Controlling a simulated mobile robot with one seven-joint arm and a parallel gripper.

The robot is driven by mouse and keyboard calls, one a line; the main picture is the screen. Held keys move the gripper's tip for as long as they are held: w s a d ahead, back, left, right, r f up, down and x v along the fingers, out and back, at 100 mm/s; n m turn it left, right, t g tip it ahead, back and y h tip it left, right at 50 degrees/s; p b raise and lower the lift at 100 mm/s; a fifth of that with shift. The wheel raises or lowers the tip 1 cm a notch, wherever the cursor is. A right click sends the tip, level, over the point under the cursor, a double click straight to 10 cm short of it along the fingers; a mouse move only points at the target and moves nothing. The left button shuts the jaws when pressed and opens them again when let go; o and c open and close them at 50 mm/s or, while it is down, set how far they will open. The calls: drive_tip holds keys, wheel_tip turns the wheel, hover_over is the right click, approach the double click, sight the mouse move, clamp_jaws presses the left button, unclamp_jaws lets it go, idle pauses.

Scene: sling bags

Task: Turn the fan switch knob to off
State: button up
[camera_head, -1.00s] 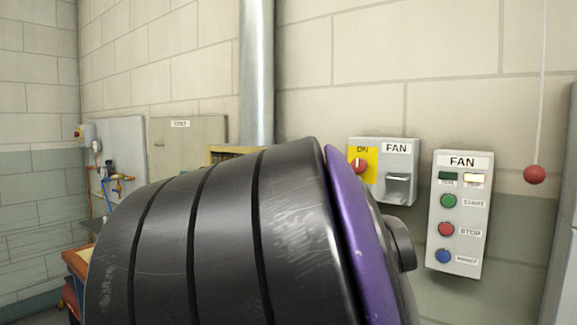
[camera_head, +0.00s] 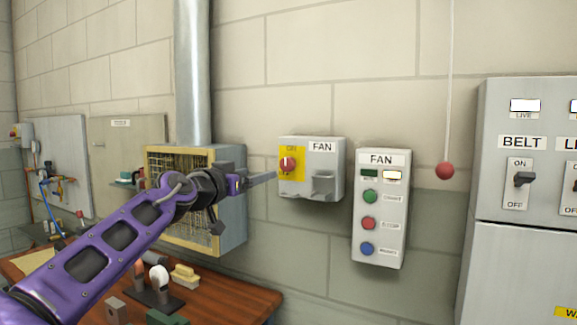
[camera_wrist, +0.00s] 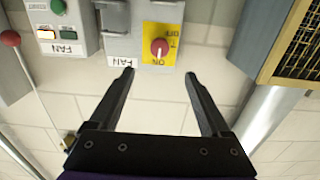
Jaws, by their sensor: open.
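The fan switch box (camera_head: 325,160) is a grey wall box labelled FAN, with a yellow plate at its left. The red fan switch knob (camera_head: 287,165) sits on that plate. The wrist view shows the knob (camera_wrist: 159,47) upside down, with a white mark pointing towards ON. My gripper (camera_head: 272,177) is just left of the box in the head view. In the wrist view my gripper (camera_wrist: 158,73) has its two fingers spread apart and empty, with the knob beyond the tips and between their lines. The fingers look apart from the knob.
A FAN button panel (camera_head: 381,208) is right of the switch box. A red ball (camera_head: 445,170) hangs on a cord. A grey BELT cabinet (camera_head: 515,255) stands at right. A mesh-fronted box (camera_head: 232,222) is behind my arm, above a wooden bench (camera_head: 235,298) with small items.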

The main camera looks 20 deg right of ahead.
sight(286, 165)
drive_tip(key=p+x, duration=0.2)
drive_tip(key=x, duration=1.3)
drive_tip(key=shift+w+d, duration=0.1)
clamp_jaws()
